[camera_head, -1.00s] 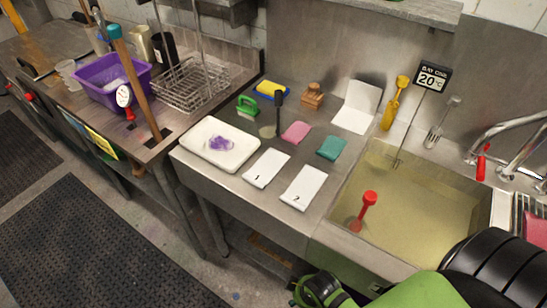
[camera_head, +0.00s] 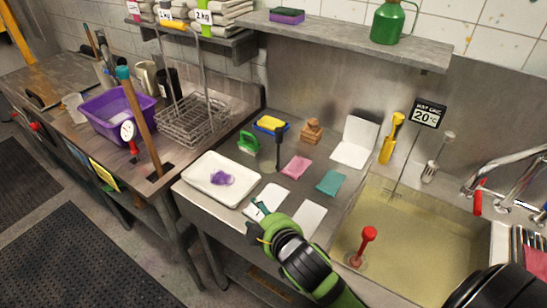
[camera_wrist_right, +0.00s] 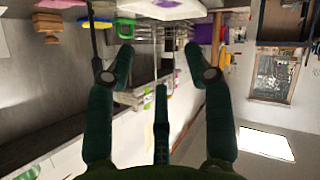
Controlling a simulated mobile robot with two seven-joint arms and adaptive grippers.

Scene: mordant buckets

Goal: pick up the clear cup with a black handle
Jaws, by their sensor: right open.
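The clear cup (camera_head: 267,166) is small and hard to make out on the steel counter, right of the white tray. Its black handle (camera_head: 279,135) stands upright beside the green brush. In the right wrist view a dark upright handle (camera_wrist_right: 95,35) shows at the upper left, left of the fingers; the cup itself is unclear there. My right gripper (camera_head: 256,218) is open and empty, in front of the cup over the white card marked 1. Its spread fingers also show in the wrist view (camera_wrist_right: 158,52). My left gripper is not in view.
The white tray (camera_head: 240,190) with a purple piece is left of the cup. A green brush (camera_head: 248,142), pink sponge (camera_head: 296,167) and teal sponge (camera_head: 330,182) lie near it. The filled sink (camera_head: 420,235) is to the right. A shelf (camera_head: 350,38) hangs above.

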